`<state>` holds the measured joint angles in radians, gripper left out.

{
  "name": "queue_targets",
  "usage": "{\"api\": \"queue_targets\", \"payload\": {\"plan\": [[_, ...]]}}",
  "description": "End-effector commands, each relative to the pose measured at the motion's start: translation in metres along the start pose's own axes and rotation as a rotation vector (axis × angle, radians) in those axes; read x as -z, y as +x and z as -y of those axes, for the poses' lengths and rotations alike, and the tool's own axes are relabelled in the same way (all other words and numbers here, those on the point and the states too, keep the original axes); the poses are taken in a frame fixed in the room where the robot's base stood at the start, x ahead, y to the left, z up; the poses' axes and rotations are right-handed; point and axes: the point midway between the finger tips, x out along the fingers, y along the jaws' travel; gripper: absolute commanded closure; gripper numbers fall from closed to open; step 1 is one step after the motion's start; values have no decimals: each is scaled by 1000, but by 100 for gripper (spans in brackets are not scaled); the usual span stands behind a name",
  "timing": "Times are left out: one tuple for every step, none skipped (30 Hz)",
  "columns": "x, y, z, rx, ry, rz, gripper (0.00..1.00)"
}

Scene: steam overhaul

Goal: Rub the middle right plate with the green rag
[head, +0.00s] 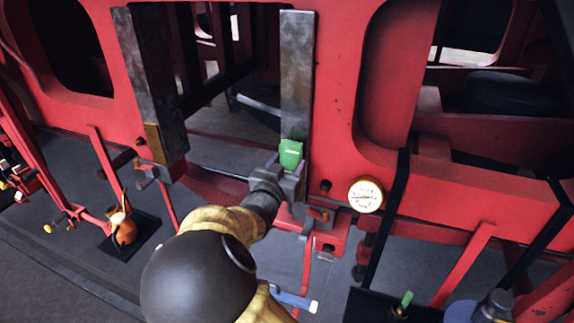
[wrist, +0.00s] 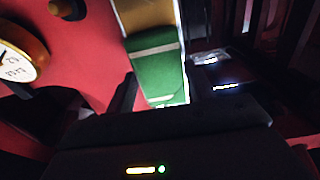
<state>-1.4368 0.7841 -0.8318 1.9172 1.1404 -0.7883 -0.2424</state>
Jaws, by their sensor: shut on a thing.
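The right one of two upright metal plates (head: 297,75) stands on the red frame, grey and mottled in the head view. The green rag (head: 290,153) is at its lower part, seemingly against its face; I cannot tell for certain whether they touch. My gripper (head: 284,167) is shut on the rag from below. In the wrist view the green rag (wrist: 155,68) sits between the dark jaws, with a brownish part of the plate (wrist: 148,14) beyond it. The plate's lower end is hidden by the rag and gripper.
The left plate (head: 157,90) has a brass-coloured lower end. A round gauge (head: 365,195) is just right of my gripper. Red struts and black straps cross the lower right. An orange oil can (head: 122,230) stands on a dark mat at left. Dark openings flank the plates.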

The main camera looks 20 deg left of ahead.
Motion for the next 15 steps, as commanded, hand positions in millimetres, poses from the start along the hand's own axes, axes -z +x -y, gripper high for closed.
{"api": "queue_targets", "payload": {"plan": [[0, 0, 0, 0, 0, 0, 64], [0, 1, 0, 0, 0, 0, 64], [0, 2, 0, 0, 1, 1, 64], [0, 3, 0, 0, 0, 1, 64], [0, 3, 0, 0, 0, 1, 64], [0, 3, 0, 1, 0, 0, 64], [0, 3, 0, 1, 0, 0, 64], [0, 3, 0, 0, -1, 0, 64], [0, 3, 0, 0, 0, 0, 64], [0, 3, 0, 0, 0, 0, 64], [0, 3, 0, 0, 0, -1, 64], [-1, 3, 0, 0, 0, -1, 64], [-3, 3, 0, 0, 0, 0, 64], [-5, 3, 0, 0, 0, 0, 64], [-8, 3, 0, 0, -1, 0, 64]]}}
